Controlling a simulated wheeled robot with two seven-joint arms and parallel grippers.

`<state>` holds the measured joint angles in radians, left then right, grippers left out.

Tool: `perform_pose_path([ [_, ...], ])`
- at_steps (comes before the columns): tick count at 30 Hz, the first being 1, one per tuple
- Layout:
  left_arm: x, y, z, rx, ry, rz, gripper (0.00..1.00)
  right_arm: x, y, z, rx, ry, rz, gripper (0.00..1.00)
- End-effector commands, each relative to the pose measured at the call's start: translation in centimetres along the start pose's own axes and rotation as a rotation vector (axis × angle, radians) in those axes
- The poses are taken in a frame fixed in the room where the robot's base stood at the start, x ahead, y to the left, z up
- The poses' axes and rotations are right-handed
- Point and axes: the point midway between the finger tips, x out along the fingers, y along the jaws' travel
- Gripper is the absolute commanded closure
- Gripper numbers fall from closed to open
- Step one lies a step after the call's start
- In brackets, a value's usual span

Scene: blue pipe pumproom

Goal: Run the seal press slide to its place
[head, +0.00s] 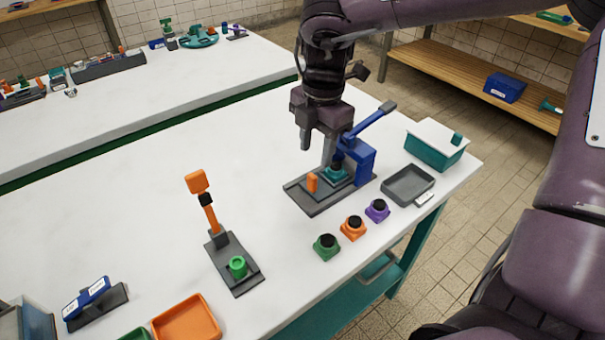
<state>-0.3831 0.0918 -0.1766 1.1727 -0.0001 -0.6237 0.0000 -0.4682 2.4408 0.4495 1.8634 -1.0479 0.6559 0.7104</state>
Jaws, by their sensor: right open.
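The seal press stands on the white table right of the middle, with a dark grey base plate (317,205) and a blue frame and lever (364,160). The lever slants up to the right and ends in a grey grip. An orange upright knob (312,183) stands on the left part of the base. A teal block (334,175) sits beside it under the blue frame. My right gripper (318,147) is open and points down above the press, just over the orange knob, apart from it. It partly hides the back of the press. My left gripper is not in view.
A grey tray (398,194) and a teal box (436,154) stand right of the press. Green, orange (353,229) and purple buttons are in front. An orange-handled lever fixture (235,270) stands left, with an orange tray (186,321) at the front. Table between is clear.

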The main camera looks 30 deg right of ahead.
Motion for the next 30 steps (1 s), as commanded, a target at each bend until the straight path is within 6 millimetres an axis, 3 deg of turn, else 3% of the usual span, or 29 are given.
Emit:
perform_pose_path([
  [8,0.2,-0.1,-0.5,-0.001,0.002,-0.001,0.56,1.2,-0.6,-1.0,0.112,-0.041,-0.046,0.58],
  [19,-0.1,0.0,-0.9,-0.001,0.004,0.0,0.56,6.7,-0.8,-0.8,0.11,-0.04,-0.044,0.58],
  [30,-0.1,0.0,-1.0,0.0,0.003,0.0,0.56,7.7,-0.8,-0.7,0.109,-0.04,-0.04,0.58],
])
